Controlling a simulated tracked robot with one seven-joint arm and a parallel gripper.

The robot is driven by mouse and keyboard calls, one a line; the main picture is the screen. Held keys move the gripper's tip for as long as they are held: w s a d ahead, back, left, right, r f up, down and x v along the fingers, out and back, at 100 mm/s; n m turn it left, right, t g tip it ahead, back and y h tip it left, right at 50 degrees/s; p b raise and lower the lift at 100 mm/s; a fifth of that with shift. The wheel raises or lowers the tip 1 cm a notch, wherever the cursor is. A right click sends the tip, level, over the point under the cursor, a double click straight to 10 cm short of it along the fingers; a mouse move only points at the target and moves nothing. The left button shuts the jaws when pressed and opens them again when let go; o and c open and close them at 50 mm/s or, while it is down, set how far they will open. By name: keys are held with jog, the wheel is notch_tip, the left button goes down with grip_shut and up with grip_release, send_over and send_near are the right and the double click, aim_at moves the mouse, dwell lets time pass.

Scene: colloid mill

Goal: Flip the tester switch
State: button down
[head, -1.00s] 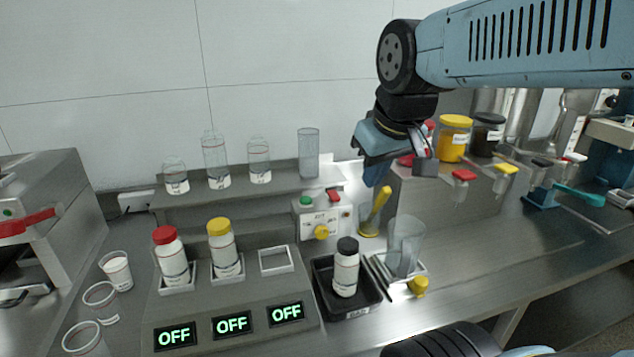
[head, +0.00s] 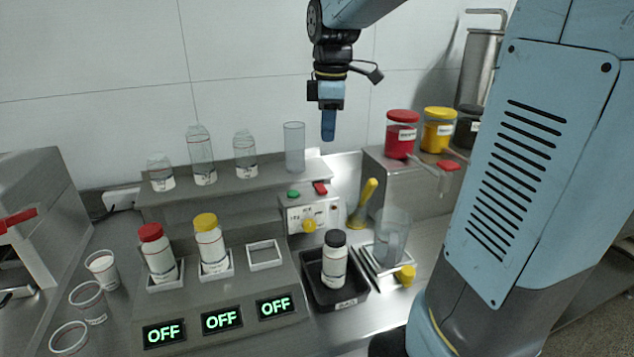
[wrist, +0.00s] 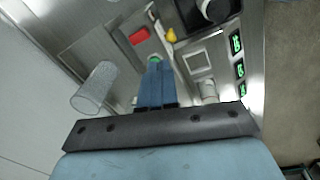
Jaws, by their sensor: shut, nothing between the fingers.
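The tester (head: 296,218) is a pale box on the bench below the back shelf, with a green button (head: 293,194) and a yellow knob (head: 309,226). Its red switch (head: 321,188) sits on top at the right; it also shows in the wrist view (wrist: 138,36). My gripper (head: 328,138) points down, shut and empty, above the tester and apart from it. In the wrist view my blue fingers (wrist: 154,66) are together, and their tips partly cover the green button.
A clear cylinder (head: 294,147) stands on the shelf (head: 270,171) left of my gripper. A yellow scoop (head: 367,195) stands right of the tester. A black-capped bottle (head: 335,262) is in a black tray (head: 362,297) in front. Red (head: 400,140) and yellow (head: 438,133) jars stand at right.

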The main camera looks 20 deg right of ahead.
aim_at(321, 191)
jog(key=w+n, duration=0.1)
jog(key=w+f+n, duration=0.1)
jog(key=w, duration=0.1)
jog(key=w+n+g, duration=0.1)
jog(key=shift+w+f, duration=0.25)
notch_tip(321, 191, down, 14)
dwell(0.8)
jog(key=shift+f, duration=0.15)
dwell(0.5)
jog(key=shift+w+r, duration=0.45)
jog(key=shift+w, duration=0.2)
